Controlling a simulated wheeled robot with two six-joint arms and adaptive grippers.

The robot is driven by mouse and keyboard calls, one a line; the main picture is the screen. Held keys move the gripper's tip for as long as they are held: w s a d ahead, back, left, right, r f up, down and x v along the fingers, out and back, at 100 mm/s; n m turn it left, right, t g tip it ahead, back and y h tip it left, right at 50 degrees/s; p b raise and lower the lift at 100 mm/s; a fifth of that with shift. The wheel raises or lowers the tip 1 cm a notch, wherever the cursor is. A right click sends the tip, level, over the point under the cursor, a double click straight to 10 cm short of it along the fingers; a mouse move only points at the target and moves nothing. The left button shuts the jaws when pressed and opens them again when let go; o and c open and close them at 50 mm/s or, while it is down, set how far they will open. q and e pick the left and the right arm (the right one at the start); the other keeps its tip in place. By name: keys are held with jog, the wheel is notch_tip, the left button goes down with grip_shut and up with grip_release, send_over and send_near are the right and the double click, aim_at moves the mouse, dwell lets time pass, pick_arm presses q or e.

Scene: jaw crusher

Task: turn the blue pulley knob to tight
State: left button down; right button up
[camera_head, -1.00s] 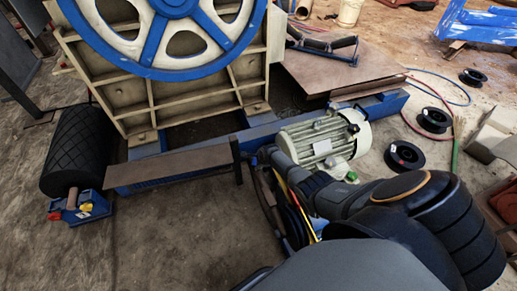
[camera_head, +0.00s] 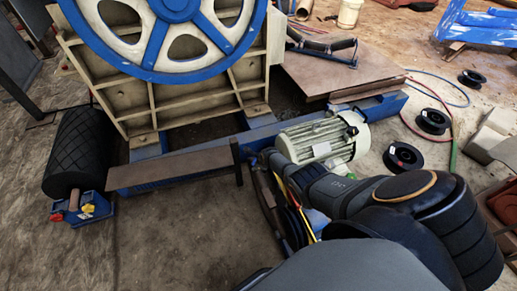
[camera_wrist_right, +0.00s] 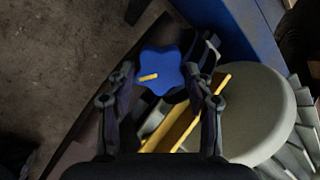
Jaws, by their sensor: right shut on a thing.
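The blue pulley knob (camera_wrist_right: 160,66) is a lobed, star-shaped knob with a short yellow mark on its face. The mark lies nearly level in the right wrist view. My right gripper (camera_wrist_right: 163,78) has one finger on each side of the knob and is shut on it. In the head view my right arm reaches in from the lower right to beside the grey-green motor (camera_head: 322,139); the knob cannot be made out there. My left gripper is not in view.
Yellow bars (camera_wrist_right: 187,118) and the motor's round end (camera_wrist_right: 257,115) lie close to the right finger. The blue frame beam (camera_head: 140,181) and the crusher's big blue wheel (camera_head: 170,68) stand behind. Black spools (camera_head: 403,157) lie at right.

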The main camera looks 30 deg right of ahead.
jog(key=shift+s, duration=0.1)
jog(key=o, duration=1.2)
jog(key=shift+s+r, duration=0.15)
jog(key=shift+r, duration=0.3)
jog(key=v, duration=1.1)
